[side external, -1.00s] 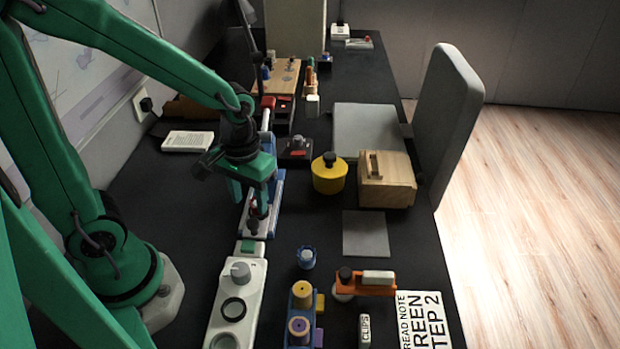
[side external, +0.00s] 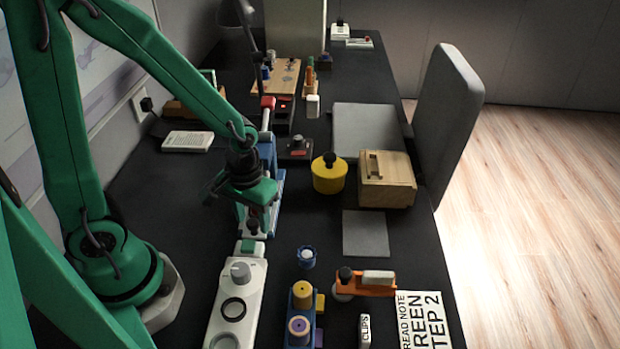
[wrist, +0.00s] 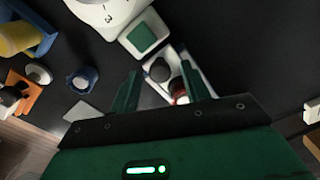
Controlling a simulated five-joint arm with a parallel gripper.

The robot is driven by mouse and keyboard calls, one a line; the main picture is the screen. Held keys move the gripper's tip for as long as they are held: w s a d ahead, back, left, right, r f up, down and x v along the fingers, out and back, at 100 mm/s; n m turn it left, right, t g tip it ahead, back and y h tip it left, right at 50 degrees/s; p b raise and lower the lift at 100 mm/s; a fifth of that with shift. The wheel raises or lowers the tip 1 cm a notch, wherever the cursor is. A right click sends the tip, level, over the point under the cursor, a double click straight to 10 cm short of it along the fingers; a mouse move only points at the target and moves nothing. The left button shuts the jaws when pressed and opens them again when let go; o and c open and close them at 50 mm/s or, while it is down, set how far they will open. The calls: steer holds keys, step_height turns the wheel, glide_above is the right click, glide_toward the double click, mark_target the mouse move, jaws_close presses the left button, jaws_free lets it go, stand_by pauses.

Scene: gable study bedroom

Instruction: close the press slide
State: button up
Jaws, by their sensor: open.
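The press is a blue and white unit (side external: 276,190) in the middle left of the desk in the side view, partly hidden by my gripper. In the wrist view its white base (wrist: 178,60) carries a dark round knob (wrist: 159,70) and a red part (wrist: 179,90). I cannot tell for certain which part is the slide or how far it stands open. My gripper (wrist: 160,67) is open, its two green fingers on either side of the knob; contact is not clear. In the side view my gripper (side external: 255,213) is low over the press's near end.
A white panel with a dial (side external: 235,300) and a green block (side external: 250,247) stand just nearer than the press. A yellow container (side external: 328,176) and wooden box (side external: 388,185) are to the right. A red-ended lever (side external: 267,103) rises behind.

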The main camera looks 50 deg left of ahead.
jaws_close()
steer(key=shift+w+a, duration=1.5)
steer(key=shift+w, duration=0.05)
jaws_free()
steer(key=shift+r, duration=0.15)
step_height(320, 180, up, 8)
steer(key=shift+f, duration=0.2)
